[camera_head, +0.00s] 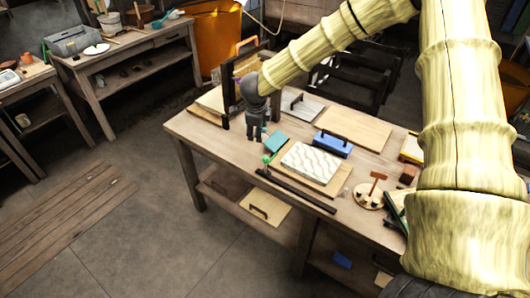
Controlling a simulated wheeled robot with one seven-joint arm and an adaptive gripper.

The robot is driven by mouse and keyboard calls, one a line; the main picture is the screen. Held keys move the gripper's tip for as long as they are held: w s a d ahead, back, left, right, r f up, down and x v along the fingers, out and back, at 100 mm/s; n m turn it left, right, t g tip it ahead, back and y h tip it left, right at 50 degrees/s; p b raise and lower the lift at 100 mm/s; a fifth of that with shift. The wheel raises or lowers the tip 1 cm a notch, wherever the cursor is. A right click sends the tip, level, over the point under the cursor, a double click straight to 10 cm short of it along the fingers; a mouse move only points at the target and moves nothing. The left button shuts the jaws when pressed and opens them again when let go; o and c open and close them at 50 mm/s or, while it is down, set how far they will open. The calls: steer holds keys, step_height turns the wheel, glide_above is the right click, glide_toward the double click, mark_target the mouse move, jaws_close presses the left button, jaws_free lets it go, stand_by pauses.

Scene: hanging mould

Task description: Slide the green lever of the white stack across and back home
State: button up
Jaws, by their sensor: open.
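The white stack (311,163) is a white, wavy-patterned slab lying flat on a thin wooden board near the front of the workbench. A small green knob (267,158), which looks like the end of the green lever, shows at the left of the stack. The rest of the lever is hard to make out. My gripper (257,138) is dark grey, open and pointing down. It hangs to the left of the stack and behind the green knob, apart from the white slab. The picture is too small to tell its exact height or whether it touches anything.
A teal block (276,140) lies just right of my gripper. A dark bar (297,190) runs along the bench's front edge. A blue block with a handle (333,144) stands behind the stack. A round wooden base with a red-brown T-piece (375,187) stands to the right.

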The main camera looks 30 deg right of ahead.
steer(key=w+a+r+n+t+y+b, duration=0.25)
steer(key=w+a+n+t, duration=0.25)
steer(key=w+n, duration=0.3)
steer(key=a+r+n+y, duration=0.2)
steer(key=a+n, duration=0.2)
steer(key=n, duration=0.2)
steer(key=n+g+h+b, duration=0.5)
steer(key=n+g, duration=0.2)
steer(key=n, duration=1.3)
glide_toward(266, 157)
steer(key=shift+y, duration=0.35)
steer(key=shift+w+d+f+p, duration=0.25)
steer(key=shift+f+p, duration=0.2)
steer(key=shift+f, duration=1.2)
steer(key=shift+w+d+f+p, duration=0.1)
steer(key=shift+d+f+p, duration=0.3)
steer(key=shift+f, duration=1.25)
steer(key=shift+w+d+f+p, duration=0.25)
steer(key=shift+f+p, duration=0.2)
steer(key=shift+f, duration=1.15)
